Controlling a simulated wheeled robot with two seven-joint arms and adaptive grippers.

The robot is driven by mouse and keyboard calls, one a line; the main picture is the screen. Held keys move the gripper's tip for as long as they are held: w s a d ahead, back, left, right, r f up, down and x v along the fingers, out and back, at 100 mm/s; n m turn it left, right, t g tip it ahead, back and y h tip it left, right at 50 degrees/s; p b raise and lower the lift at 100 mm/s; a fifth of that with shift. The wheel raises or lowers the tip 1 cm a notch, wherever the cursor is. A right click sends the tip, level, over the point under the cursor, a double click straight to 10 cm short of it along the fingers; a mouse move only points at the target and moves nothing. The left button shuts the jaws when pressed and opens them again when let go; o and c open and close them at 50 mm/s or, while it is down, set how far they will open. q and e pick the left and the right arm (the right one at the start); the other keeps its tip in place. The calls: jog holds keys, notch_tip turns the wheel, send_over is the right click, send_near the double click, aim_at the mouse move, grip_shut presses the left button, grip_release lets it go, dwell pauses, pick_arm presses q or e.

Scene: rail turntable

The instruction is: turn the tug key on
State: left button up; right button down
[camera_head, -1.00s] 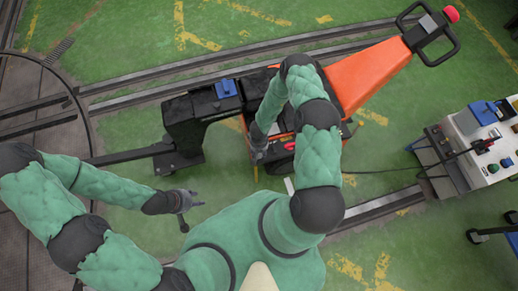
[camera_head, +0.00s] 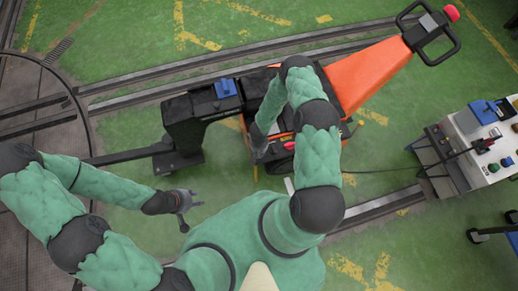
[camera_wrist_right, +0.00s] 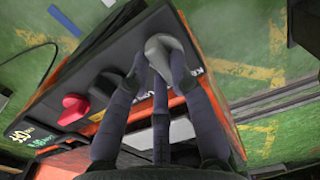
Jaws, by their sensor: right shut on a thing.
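The orange and black tug (camera_head: 365,75) stands on the rails in the head view, its handle at the upper right. My right gripper (camera_wrist_right: 158,75) is over the tug's side panel (camera_wrist_right: 105,75). It is shut on a grey rounded key (camera_wrist_right: 163,48), with its fingertips at both sides of it. The fingers hide the key's lower part, and its turn position cannot be told. In the head view my right gripper (camera_head: 259,152) is small and partly dark against the tug. My left gripper (camera_head: 187,205) is open and empty above the green floor.
A red knob (camera_wrist_right: 72,108) and a lit display (camera_wrist_right: 32,136) sit on the same panel, left of the fingers. A blue block (camera_head: 225,88) is on the black coupling part. A control cabinet (camera_head: 470,150) stands at the right, with a cable towards the tug.

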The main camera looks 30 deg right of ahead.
jog(key=m, duration=0.8)
jog(key=shift+s+a+m, duration=0.1)
jog(key=shift+s+m, duration=0.05)
jog(key=shift+m, duration=0.15)
jog(key=m, duration=0.4)
jog(key=shift+m, duration=0.3)
jog(key=shift+a+m, duration=0.15)
jog(key=shift+m, duration=2.05)
jog(key=c, duration=1.1)
grip_release()
